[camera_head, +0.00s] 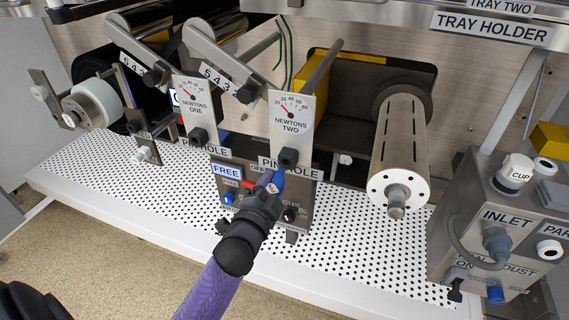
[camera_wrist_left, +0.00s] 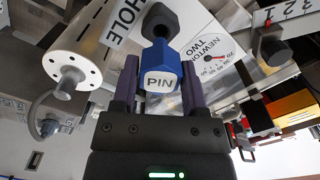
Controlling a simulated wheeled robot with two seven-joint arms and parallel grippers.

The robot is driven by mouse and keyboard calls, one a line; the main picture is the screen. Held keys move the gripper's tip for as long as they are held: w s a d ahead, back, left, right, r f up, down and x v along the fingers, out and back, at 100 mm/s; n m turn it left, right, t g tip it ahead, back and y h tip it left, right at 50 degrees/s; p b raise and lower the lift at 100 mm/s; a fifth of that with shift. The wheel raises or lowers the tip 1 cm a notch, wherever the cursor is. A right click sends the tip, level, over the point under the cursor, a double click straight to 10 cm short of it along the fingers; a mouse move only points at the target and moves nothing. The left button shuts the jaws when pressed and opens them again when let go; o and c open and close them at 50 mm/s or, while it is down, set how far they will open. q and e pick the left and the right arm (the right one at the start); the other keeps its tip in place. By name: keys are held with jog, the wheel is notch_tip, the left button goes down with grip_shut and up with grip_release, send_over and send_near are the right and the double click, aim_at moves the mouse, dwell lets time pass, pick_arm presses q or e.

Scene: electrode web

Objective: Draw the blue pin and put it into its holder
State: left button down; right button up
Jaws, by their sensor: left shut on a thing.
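The blue pin (camera_head: 277,179) is at the plate labelled PIN HOLE (camera_head: 298,170), just below the NEWTONS TWO gauge. In the left wrist view the pin (camera_wrist_left: 162,72), with a white PIN label, sits between the two fingers. My left gripper (camera_head: 270,190) is shut on it. A black block (camera_wrist_left: 160,20) lies directly beyond the pin; I cannot tell whether the pin is still seated or clear of its hole. A control box with a FREE label (camera_head: 227,170) is just left of the gripper. I cannot identify the pin's holder. My right gripper is not in view.
The NEWTONS TWO gauge plate (camera_head: 291,128) and NEWTONS ONE gauge plate (camera_head: 195,112) stand behind. A large metal roller (camera_head: 401,150) juts forward at the right. The INLET box (camera_head: 475,215) is farther right. The perforated white deck (camera_head: 110,175) is fairly clear at left.

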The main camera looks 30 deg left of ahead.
aim_at(281, 169)
pick_arm(q)
jog(key=shift+w+a, duration=0.1)
jog(key=shift+w, duration=0.3)
jog(key=shift+w+a, duration=0.1)
jog(key=shift+w, duration=0.3)
jog(key=shift+b+x, duration=0.5)
jog(key=shift+x, duration=0.5)
jog(key=shift+w+a, duration=0.1)
jog(key=shift+w, duration=0.4)
jog(key=shift+w, duration=0.2)
jog(key=shift+a+r, duration=0.1)
dwell(0.4)
